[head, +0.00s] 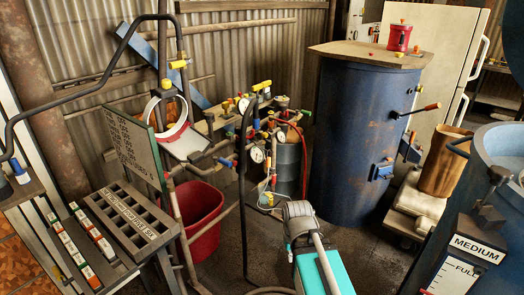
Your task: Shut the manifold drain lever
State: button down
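The pipe manifold (258,128) stands at the picture's centre, with round gauges and several red, blue and yellow handles. One gauge (257,154) hangs low on it, and another (243,105) sits higher. Small red and yellow fittings (270,190) show low down, in front of a grey drum. I cannot tell which handle is the drain lever or how it is set. My teal and grey arm reaches up from the bottom centre, its grey joint below the manifold. My gripper's fingers are not in view.
A red bucket (200,212) stands left of the manifold. A slotted rack (130,220) and green sign board (133,142) are further left. A tall blue drum (345,140) with side handles stands right. A blue vessel labelled MEDIUM (478,247) fills the lower right. Dark bent pipes cross the left.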

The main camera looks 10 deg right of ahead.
aim_at(273, 175)
jog(key=z, duration=0.05)
jog(key=k, duration=0.65)
jog(key=u, duration=0.4)
jog(key=i, duration=1.55)
jog(key=z, duration=0.65)
